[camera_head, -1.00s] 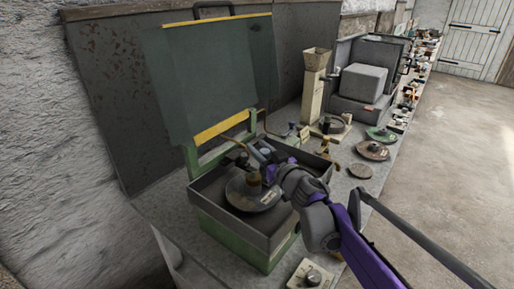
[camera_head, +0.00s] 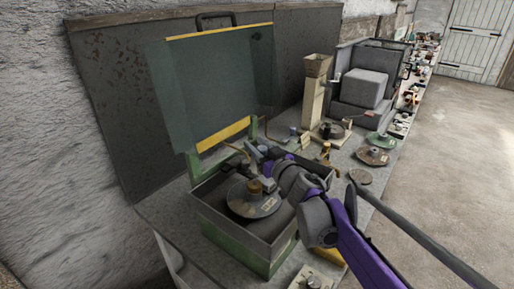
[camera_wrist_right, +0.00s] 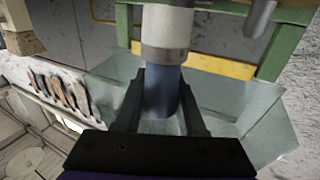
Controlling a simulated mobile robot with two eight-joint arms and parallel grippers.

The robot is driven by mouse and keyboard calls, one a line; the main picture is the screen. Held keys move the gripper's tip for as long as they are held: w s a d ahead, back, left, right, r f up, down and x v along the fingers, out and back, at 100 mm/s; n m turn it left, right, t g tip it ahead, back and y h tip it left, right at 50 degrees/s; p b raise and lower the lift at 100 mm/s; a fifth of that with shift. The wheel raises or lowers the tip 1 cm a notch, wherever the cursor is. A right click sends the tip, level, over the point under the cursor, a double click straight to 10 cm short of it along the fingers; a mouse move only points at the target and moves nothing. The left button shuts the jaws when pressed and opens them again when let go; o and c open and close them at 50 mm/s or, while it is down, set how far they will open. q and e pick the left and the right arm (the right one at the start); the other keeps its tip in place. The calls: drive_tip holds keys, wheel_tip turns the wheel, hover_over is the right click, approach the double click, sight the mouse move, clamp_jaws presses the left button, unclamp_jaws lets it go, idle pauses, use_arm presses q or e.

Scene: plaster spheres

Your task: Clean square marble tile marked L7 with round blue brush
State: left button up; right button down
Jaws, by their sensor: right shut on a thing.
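My right gripper (camera_head: 262,152) reaches over the far side of the green-based tray machine. In the right wrist view its two dark fingers (camera_wrist_right: 160,98) are shut on a round blue-grey piece with a pale collar (camera_wrist_right: 166,28); it may be the blue brush, but no bristles show. No tile with a readable L7 shows. A pale square plate with a grey knob (camera_head: 312,279) lies at the front edge; I cannot tell whether it is a tile. My left gripper is not in view.
The dark tray (camera_head: 208,209) holds a grey disc with a brown hub (camera_head: 253,199). A tinted shield (camera_head: 215,90) stands behind it. More discs (camera_head: 371,156), a beige hopper post (camera_head: 312,98) and a grey block machine (camera_head: 366,85) line the bench. The floor at right is clear.

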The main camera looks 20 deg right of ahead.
drive_tip(key=shift+r, duration=0.45)
drive_tip(key=shift+r+p, duration=1.2)
drive_tip(key=shift+r, duration=0.8)
